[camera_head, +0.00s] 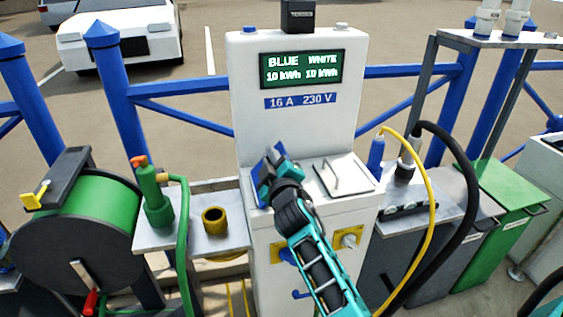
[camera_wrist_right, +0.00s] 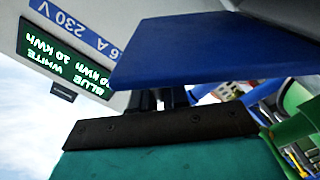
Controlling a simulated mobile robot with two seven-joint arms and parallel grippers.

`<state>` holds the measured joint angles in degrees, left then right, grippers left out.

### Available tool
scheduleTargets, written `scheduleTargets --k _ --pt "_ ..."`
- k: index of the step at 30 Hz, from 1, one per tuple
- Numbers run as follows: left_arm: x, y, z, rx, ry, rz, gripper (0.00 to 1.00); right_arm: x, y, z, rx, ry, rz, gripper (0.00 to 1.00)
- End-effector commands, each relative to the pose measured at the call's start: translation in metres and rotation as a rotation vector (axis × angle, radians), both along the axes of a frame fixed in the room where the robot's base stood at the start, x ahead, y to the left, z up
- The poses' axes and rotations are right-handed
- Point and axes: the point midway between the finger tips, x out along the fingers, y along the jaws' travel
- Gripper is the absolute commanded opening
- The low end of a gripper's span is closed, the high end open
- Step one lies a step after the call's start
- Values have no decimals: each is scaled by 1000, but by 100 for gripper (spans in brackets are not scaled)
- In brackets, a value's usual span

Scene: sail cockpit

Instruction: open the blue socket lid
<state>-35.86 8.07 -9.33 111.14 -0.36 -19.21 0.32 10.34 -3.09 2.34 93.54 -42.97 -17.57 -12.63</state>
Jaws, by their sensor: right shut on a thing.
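The blue socket lid (camera_head: 258,182) is at the left of the white charging pedestal's (camera_head: 292,115) top. It looks raised and tilted, partly hidden behind my right gripper (camera_head: 270,163). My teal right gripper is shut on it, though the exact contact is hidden. In the right wrist view the lid (camera_wrist_right: 215,48) is a broad blue panel just beyond the dark gripper edge (camera_wrist_right: 160,127). The socket under the lid is hidden. My left gripper is in neither view.
A white lid with a handle (camera_head: 343,178) lies flat to the right. A green bottle (camera_head: 155,195) and brass cup (camera_head: 214,220) stand on the left shelf. A yellow hose (camera_head: 430,215) and black hose (camera_head: 465,200) hang at the right. A hose reel (camera_head: 90,220) is far left.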

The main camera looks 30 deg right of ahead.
Motion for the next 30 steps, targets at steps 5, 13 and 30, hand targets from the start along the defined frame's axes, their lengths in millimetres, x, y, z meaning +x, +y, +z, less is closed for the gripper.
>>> scheduleTargets --k 5,13,30 --pt "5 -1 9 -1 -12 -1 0 3 5 11 -111 16 -4 0" --pt "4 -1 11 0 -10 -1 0 4 11 13 -203 36 -3 0" --pt "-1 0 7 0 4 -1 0 5 13 14 -226 39 -1 16"
